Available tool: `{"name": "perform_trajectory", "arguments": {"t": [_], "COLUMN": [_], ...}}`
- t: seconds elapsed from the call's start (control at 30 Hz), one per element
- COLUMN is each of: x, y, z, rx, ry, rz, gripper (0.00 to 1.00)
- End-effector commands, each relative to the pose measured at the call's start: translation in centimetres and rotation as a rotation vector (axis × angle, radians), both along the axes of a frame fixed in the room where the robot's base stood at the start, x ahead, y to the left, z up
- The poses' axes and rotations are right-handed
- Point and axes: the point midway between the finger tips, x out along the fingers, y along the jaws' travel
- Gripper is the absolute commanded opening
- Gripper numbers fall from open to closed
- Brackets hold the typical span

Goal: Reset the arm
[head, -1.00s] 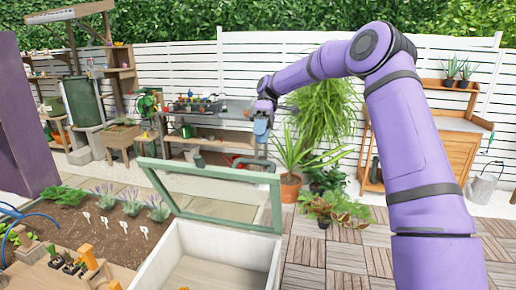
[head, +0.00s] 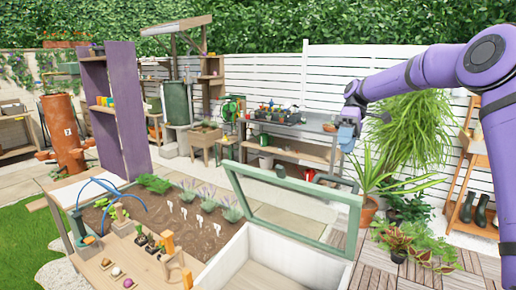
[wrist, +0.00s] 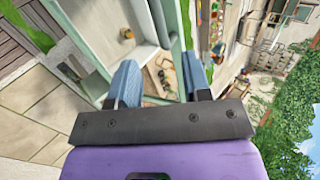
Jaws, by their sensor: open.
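My gripper (head: 347,138) hangs at the end of my purple arm on the right of the head view, in the air in front of the grey potting bench. In the wrist view its two blue fingers (wrist: 160,85) stand apart with nothing between them. The gripper is open and empty. No gravel or pot is in its grasp.
A white cold frame (head: 245,262) with a raised green-rimmed glass lid (head: 290,207) stands below and left of my gripper. A soil bed (head: 185,222) and a wooden table (head: 115,272) with small pots lie further left. Potted plants (head: 405,235) stand on the decking at right.

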Motion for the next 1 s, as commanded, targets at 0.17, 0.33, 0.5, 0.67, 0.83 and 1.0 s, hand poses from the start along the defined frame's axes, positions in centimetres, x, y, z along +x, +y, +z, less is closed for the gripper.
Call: {"name": "perform_trajectory", "arguments": {"t": [0.17, 0.33, 0.5, 0.67, 0.83, 1.0], "x": [-3.6, -7.2, -11.2, -15.1, -19.3, -23.7], "y": [2.2, 3.4, 4.2, 4.3, 4.0, 3.5], "z": [2.6, 4.6, 6.2, 7.4, 8.3, 8.8], "rx": [-0.153, -0.284, -0.392, -0.476, -0.539, -0.579], "ry": [-0.067, -0.14, -0.223, -0.307, -0.399, -0.493], "rz": [-0.057, -0.133, -0.219, -0.311, -0.417, -0.53], "gripper": [0.44, 0.44, 0.44, 0.44, 0.44, 0.44]}}
